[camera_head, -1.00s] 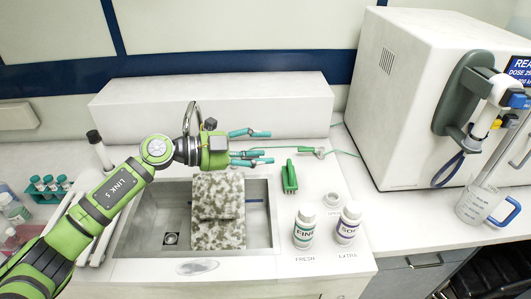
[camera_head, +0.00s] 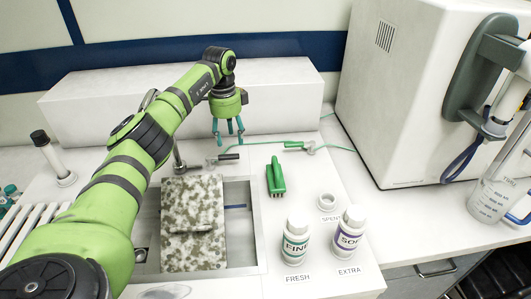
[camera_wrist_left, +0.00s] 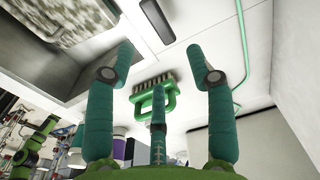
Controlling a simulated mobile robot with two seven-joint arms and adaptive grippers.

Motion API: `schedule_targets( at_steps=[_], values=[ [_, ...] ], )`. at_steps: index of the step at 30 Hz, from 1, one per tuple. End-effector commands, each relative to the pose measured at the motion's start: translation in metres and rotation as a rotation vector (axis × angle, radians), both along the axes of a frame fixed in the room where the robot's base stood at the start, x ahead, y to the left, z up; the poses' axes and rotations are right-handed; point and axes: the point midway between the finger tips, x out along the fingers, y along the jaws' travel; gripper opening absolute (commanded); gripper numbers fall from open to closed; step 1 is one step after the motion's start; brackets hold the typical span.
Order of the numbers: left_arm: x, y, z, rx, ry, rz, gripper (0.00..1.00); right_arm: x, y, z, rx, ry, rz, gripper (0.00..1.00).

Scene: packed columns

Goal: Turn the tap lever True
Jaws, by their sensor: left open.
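My left gripper (camera_head: 228,132) points down over the back of the counter, behind the sink. Its fingers are spread and empty; they also show open in the left wrist view (camera_wrist_left: 160,62). A metal tap post (camera_head: 178,157) stands at the sink's back edge, partly hidden by my left arm. A short black handle (camera_head: 228,156) on a grey fitting lies just in front of and below the fingertips, apart from them. A black handle also shows beyond the fingers in the wrist view (camera_wrist_left: 157,22). I cannot tell for sure whether it is the tap lever.
A green brush (camera_head: 276,178) lies right of the sink. A green-handled fitting (camera_head: 310,149) with a green hose is farther right. Two white bottles (camera_head: 296,243) (camera_head: 349,238) stand at front. A white box (camera_head: 285,95) stands behind the gripper.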

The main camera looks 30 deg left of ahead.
Motion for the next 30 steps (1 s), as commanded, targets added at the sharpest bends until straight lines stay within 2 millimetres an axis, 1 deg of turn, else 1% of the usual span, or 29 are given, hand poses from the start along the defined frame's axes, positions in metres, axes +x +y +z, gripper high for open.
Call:
schedule_targets(
  at_steps=[1,5,8,12,15,18,22,28,29,30],
  values=[
    [-0.005,0.008,-0.002,0.012,0.02,0.038,0.54,0.001,0.001,-0.005,0.001,-0.002,0.0,0.4],
    [-0.01,0.012,-0.007,0.021,0.04,0.068,0.54,0.002,0.002,0.0,0.004,-0.003,-0.001,0.4],
    [-0.01,0.012,-0.02,0.021,0.041,0.066,0.54,0.004,0.004,0.006,0.005,-0.007,-0.001,0.4],
    [-0.009,0.011,-0.042,0.019,0.04,0.063,0.54,0.006,0.004,0.014,0.005,-0.01,-0.001,0.4],
    [-0.009,0.011,-0.056,0.019,0.037,0.062,0.54,0.006,0.004,0.017,0.005,-0.01,-0.002,0.4],
    [-0.008,0.011,-0.065,0.019,0.035,0.062,0.54,0.006,0.004,0.018,0.005,-0.01,-0.002,0.4],
    [-0.008,0.011,-0.07,0.019,0.033,0.06,0.54,0.006,0.003,0.019,0.005,-0.01,-0.002,0.4],
    [-0.008,0.011,-0.071,0.019,0.033,0.06,0.54,0.006,0.003,0.018,0.004,-0.01,-0.002,0.4],
    [-0.008,0.011,-0.071,0.019,0.033,0.06,0.46,0.006,0.003,0.018,0.004,-0.01,-0.002,0.4],
    [-0.008,0.011,-0.071,0.019,0.033,0.06,0.3,0.005,0.003,0.018,0.004,-0.009,-0.002,0.4]
  ],
)
